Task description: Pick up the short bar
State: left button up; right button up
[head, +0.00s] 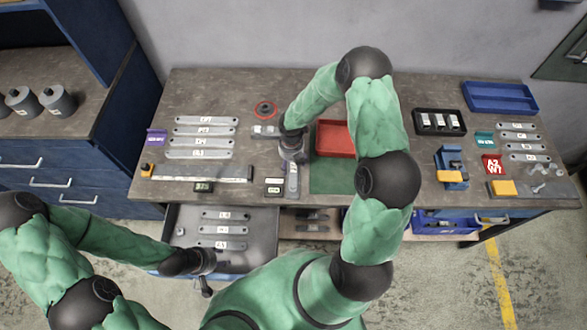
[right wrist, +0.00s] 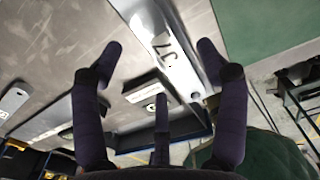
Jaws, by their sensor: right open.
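A short grey metal bar (head: 292,182) with a white label lies on the workbench, left of the green mat. In the right wrist view this bar (right wrist: 172,45) runs between the spread fingertips, nearer the right-hand one; I cannot tell whether they touch it. My right gripper (head: 291,156) is above the bar's far end, and in the right wrist view the gripper (right wrist: 160,49) is open. Another short labelled bar (head: 264,131) lies behind and to the left. My left gripper (head: 206,270) hangs by the open drawer; its fingers are too small to read.
A red tray (head: 331,139) stands on the green mat (head: 330,180), right of my right gripper. Several longer bars (head: 205,131) lie at left behind a steel rule (head: 200,173). The open drawer (head: 258,222) holds more bars. A black box (head: 438,130) stands at right.

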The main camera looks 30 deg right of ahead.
aim_at(294, 169)
jog(key=shift+f, duration=1.45)
jog(key=shift+c, duration=0.3)
grip_shut()
jog(key=shift+r, duration=0.15)
